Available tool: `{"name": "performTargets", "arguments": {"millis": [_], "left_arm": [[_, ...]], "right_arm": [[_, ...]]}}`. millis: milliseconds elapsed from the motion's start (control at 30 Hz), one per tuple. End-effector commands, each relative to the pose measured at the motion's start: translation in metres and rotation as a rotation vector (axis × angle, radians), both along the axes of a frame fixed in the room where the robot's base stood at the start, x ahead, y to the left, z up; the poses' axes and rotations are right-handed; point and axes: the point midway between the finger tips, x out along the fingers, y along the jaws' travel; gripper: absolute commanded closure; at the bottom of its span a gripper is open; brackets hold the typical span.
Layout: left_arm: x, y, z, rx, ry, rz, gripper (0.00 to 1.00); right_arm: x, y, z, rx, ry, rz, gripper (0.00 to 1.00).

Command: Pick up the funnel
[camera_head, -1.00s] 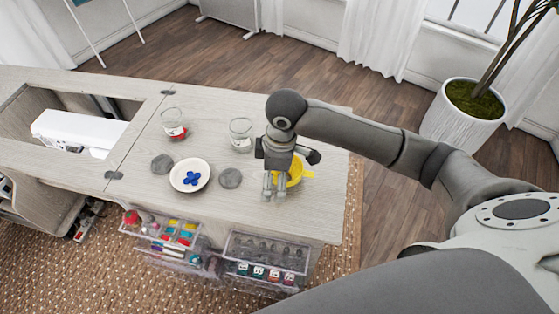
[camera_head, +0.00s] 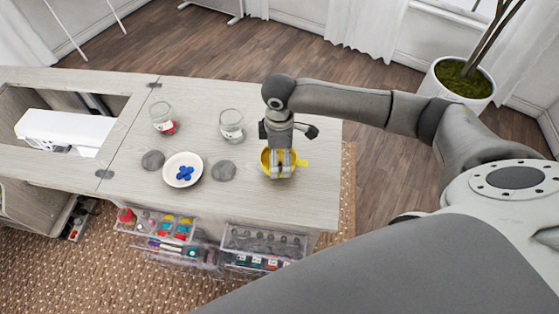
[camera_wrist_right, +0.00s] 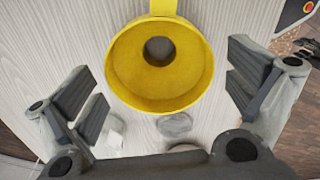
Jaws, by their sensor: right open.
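The yellow funnel (camera_head: 266,158) stands on the cabinet top near its right end, wide mouth up, partly hidden by my right gripper in the head view. In the right wrist view the funnel (camera_wrist_right: 190,75) lies between the finger pads, with its tab pointing to the top of the picture. My right gripper (camera_head: 282,172) is open and directly above the funnel, with a gap on each side and no visible contact. It also shows in the right wrist view (camera_wrist_right: 168,92). My left gripper is not in view.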

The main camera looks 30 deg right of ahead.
Motion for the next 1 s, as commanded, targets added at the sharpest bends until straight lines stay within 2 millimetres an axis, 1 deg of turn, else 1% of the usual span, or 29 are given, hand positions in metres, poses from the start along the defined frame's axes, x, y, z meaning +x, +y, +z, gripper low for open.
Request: {"name": "performTargets", "arguments": {"millis": [33,100,200,467,700,733,1000], "left_arm": [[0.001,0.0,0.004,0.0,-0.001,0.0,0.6],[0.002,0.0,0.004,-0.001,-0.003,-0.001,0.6],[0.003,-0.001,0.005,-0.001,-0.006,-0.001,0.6],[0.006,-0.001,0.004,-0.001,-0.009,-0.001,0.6],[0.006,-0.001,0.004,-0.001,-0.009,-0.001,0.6],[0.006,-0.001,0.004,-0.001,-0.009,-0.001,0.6],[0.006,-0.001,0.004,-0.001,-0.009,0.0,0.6]], "right_arm": [[0.0,-0.002,-0.006,-0.002,0.003,-0.001,0.0],[0.0,-0.001,-0.017,0.0,0.001,0.0,0.0],[0.0,-0.001,-0.025,0.0,0.0,0.001,0.0],[0.0,-0.001,-0.028,-0.001,-0.002,0.001,0.0],[0.0,-0.001,-0.028,-0.001,-0.002,0.001,0.31],[0.0,-0.001,-0.028,-0.001,-0.002,0.001,0.32],[0.0,-0.001,-0.027,-0.001,-0.002,0.001,0.33]]}}
